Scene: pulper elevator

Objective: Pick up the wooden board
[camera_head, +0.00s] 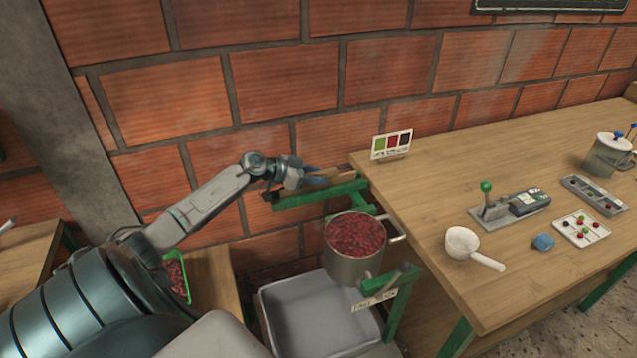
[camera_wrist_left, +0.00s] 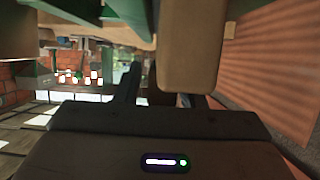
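The wooden board (camera_head: 343,178) lies along a green bracket beside the table's left corner, close to the brick wall. My left gripper (camera_head: 318,180) is at the board's left end, and its fingers partly hide the board. In the left wrist view the board (camera_wrist_left: 190,48) reaches down toward the gripper (camera_wrist_left: 163,92) and covers most of one finger. The other finger stands apart from the board, with a visible gap. The gripper looks open; I cannot tell whether the covered finger touches the board. My right gripper is out of view.
A metal pot of red cherries (camera_head: 357,265) stands just below the bracket, above a grey bin (camera_head: 310,315). The table (camera_head: 430,205) at right carries a colour card (camera_head: 391,145), a white scoop (camera_head: 465,243) and small tools. The brick wall (camera_head: 290,85) is close behind.

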